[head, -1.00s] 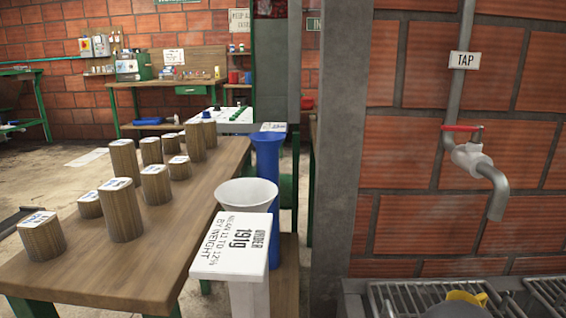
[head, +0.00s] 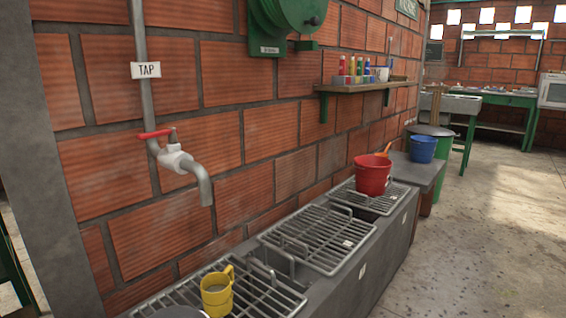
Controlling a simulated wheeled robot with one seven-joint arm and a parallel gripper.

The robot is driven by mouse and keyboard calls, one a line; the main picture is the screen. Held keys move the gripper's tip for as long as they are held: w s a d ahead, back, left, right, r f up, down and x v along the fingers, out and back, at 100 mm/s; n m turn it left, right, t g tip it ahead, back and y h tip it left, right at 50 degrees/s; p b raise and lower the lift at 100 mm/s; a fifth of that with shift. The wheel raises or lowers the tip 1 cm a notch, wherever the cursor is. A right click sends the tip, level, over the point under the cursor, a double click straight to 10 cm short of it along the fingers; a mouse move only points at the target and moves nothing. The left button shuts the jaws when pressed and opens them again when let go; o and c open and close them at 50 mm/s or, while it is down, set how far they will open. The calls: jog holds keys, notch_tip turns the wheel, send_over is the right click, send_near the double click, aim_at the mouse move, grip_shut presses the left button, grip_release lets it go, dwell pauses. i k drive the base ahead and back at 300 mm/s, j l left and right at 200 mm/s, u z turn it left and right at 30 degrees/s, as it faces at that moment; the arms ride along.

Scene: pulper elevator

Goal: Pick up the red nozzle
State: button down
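Several small upright coloured pieces stand in a row in low blocks on a wooden wall shelf (head: 345,87). At least one of them, a small red piece (head: 342,66), is red and could be the red nozzle, but it is too small to tell for sure. Green and blue pieces stand beside it. My gripper is not in view.
A long grey counter with metal racks (head: 318,238) runs along the brick wall, below the tap (head: 180,160). On it are a yellow mug (head: 217,293) and a red bucket (head: 372,176). A blue bucket (head: 422,149) stands beyond. The floor at right (head: 480,230) is clear.

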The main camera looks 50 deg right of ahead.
aim_at(342, 62)
jog(key=z, duration=2.1)
jog(key=i+l, duration=0.45)
jog(key=i, duration=0.15)
jog(key=i+l, duration=0.95)
jog(key=i, duration=0.25)
jog(key=l+z, duration=0.05)
